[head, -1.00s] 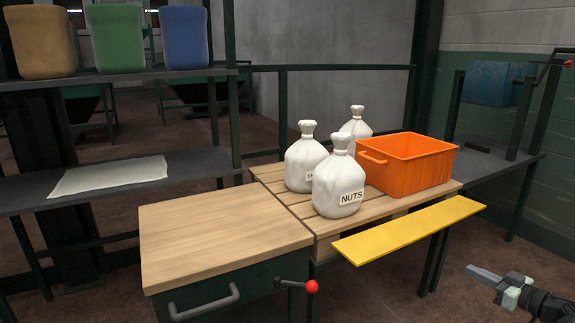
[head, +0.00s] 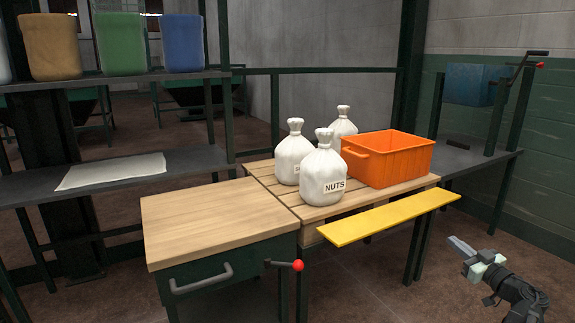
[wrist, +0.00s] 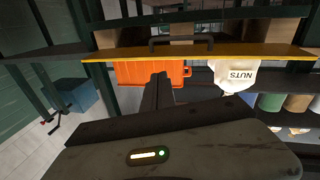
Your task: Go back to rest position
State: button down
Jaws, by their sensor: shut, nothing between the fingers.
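My gripper (head: 463,247) is at the lower right of the head view, over the floor, in front of and to the right of the yellow board (head: 390,217). Its fingers are together and hold nothing. In the wrist view, which looks upside down, my gripper's fingers (wrist: 158,90) point toward the orange crate (wrist: 190,74), with clear space between them. My gripper touches nothing in either view.
White sacks, one marked NUTS (head: 324,175), and the orange crate (head: 390,175) stand on the slatted table (head: 262,172). A wooden-topped cabinet (head: 215,222) with a red-knobbed crank stands left. A blue box (head: 475,85) is at right. Floor around my gripper is clear.

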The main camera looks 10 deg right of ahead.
jog(key=w+a+r+m+g+h, duration=0.25)
jog(key=w+m+h, duration=0.45)
jog(key=w+h, duration=0.35)
jog(key=w+a+f+m+g+y, duration=0.1)
jog(key=w+a+f+g+y, duration=0.15)
jog(key=a+f+g, duration=1.15)
jog(key=s+a+f+n+g+y, duration=0.15)
jog(key=s+a+f, duration=0.3)
jog(key=a, duration=0.65)
jog(key=s+a+f+n+t+y, duration=0.1)
jog(key=s+a+f+n+y, duration=0.25)
jog(key=a, duration=0.65)
jog(key=s+a+f+g+y, duration=0.15)
jog(key=s+a+f, duration=0.4)
jog(key=a, duration=0.55)
notch_tip(320, 180, up, 54)
jog(key=p, duration=5.3)
jog(key=shift+s+a+f+n, duration=0.15)
jog(key=shift+s+a+n, duration=0.15)
jog(key=shift+s+a, duration=0.1)
